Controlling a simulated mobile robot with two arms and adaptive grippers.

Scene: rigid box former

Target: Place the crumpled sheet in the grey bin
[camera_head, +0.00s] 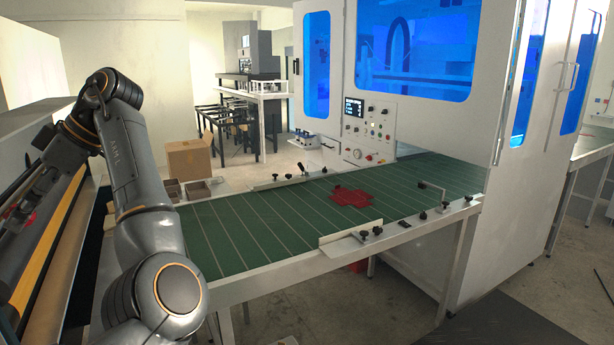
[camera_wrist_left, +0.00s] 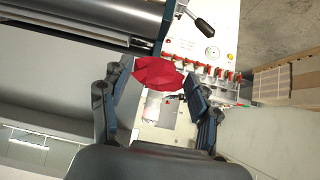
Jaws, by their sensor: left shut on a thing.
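The crumpled red sheet (camera_wrist_left: 157,73) is between the two fingers of my left gripper (camera_wrist_left: 156,78) in the left wrist view. The gripper is shut on it, with the fingers at its two sides. In the head view my left gripper (camera_head: 14,212) is at the far left edge, beside the long dark machine, and only a bit of red shows near it. A flat red cross-shaped sheet (camera_head: 351,196) lies on the green conveyor. I cannot make out a grey bin in either view. My right gripper is not in view.
The green conveyor table (camera_head: 240,225) with clamps and a low white guide (camera_head: 350,234) runs across the middle. A white cabinet with a control panel (camera_head: 368,130) stands behind it. A cardboard box (camera_head: 189,157) is on the floor at back left. The wrist view shows a dark roller (camera_wrist_left: 85,15).

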